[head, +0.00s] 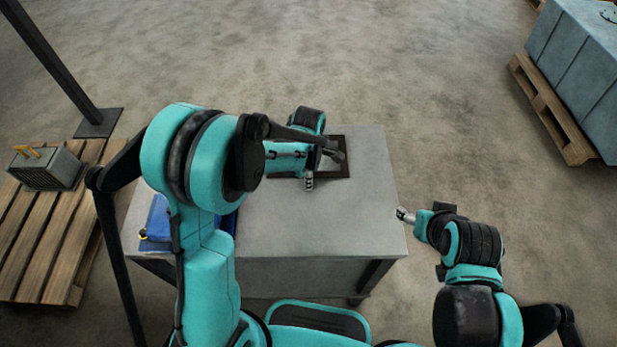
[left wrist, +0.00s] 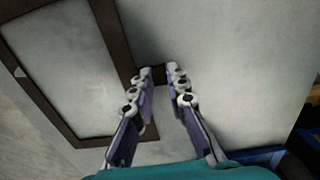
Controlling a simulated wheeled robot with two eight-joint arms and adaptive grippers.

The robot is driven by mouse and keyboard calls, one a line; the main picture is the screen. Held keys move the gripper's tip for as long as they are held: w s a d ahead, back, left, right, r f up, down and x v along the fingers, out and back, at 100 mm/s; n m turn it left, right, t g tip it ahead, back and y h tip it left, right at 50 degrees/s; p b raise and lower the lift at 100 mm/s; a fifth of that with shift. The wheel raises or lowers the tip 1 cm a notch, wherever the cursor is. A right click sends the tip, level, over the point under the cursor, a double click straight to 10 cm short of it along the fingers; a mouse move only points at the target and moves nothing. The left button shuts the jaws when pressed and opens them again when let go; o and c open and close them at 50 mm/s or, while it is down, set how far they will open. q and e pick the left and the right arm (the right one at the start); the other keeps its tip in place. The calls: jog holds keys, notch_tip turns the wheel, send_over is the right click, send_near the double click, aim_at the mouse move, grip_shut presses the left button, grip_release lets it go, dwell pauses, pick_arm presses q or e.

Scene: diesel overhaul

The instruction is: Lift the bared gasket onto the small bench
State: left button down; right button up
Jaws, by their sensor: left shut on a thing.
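The gasket is a dark, thin rectangular frame (head: 346,168) at the back of the grey bench top (head: 350,220). It fills the left of the left wrist view (left wrist: 112,38), with pale surface showing through its opening.
A blue object (head: 157,222) lies on the bench's left side, partly behind my left arm. A wooden pallet (head: 45,240) with a grey finned part (head: 45,170) stands left. A large grey block (head: 575,70) on a pallet is far right. The bench's front right is clear.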

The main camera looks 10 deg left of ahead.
pick_arm(q)
jog(key=c, duration=1.4)
grip_release()
notch_tip(320, 180, up, 12)
jog(key=s+a+r+m+t, duration=0.1)
jog(key=s+a+m+t, duration=0.1)
jog(key=s+m, duration=0.3)
jog(key=s+a+r+m+t+b, duration=0.1)
jog(key=s+a+m+t, duration=0.1)
jog(key=m, duration=0.6)
jog(key=s+a+r+m+t, duration=0.1)
jog(key=s+a+m+t, duration=0.1)
jog(key=s+m, duration=0.4)
jog(key=shift+s+a+t, duration=0.4)
jog(key=shift+s+a, duration=0.3)
jog(key=shift+s, duration=0.1)
